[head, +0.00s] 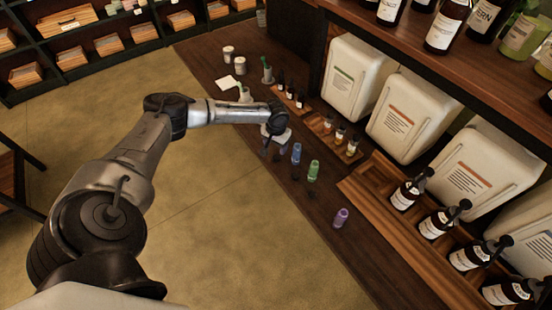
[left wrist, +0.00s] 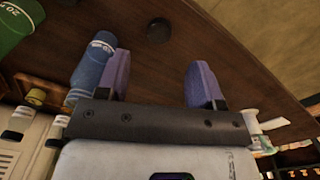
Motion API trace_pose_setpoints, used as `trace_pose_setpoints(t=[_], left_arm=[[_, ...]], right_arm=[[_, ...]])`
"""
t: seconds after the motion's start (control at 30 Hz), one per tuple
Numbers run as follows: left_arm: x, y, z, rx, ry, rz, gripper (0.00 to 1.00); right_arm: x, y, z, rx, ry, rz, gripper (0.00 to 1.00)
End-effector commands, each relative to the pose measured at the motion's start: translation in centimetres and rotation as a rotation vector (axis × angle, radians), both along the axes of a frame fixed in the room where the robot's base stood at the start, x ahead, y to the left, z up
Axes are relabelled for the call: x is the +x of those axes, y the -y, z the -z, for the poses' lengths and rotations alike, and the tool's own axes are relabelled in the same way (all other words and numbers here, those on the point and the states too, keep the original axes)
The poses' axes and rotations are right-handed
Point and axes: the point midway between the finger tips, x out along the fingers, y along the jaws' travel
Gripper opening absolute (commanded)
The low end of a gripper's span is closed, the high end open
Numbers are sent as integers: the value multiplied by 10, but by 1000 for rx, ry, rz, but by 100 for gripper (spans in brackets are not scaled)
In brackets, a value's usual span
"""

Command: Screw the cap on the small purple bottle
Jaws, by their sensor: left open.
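The small purple bottle (head: 341,217) stands on the dark wooden counter in the head view, nearest of the small bottles. A blue bottle (head: 296,153) and a green bottle (head: 313,171) stand farther back. My left gripper (head: 272,142) is above the counter left of the blue bottle, partly hidden by its own wrist. In the left wrist view its two purple-padded fingers (left wrist: 156,78) are apart with nothing between them. A small dark round cap (left wrist: 158,30) lies on the counter beyond the fingertips. The blue bottle (left wrist: 92,62) is close beside one finger; contact cannot be told. My right gripper is not in view.
A wooden tray (head: 368,190) with dark pump bottles (head: 409,192) lies along the right. Large white canisters (head: 404,116) stand behind it. The counter around the purple bottle is clear.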

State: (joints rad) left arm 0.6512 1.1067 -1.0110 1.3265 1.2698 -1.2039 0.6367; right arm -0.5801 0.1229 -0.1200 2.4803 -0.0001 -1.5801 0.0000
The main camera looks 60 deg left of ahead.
Motion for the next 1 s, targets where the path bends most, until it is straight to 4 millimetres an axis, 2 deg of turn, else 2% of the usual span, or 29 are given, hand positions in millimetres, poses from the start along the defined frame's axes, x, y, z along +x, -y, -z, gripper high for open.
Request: trace_pose_setpoints(t=[0.17,0.57,0.83,1.0], left_arm=[[0,0,12,1,0,1,61],[0,0,15,1,0,1,61],[1,1,49,0,0,0,61],[0,1,62,1,0,2,61]], right_arm=[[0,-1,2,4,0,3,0],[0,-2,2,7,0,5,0],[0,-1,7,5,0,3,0],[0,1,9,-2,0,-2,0]])
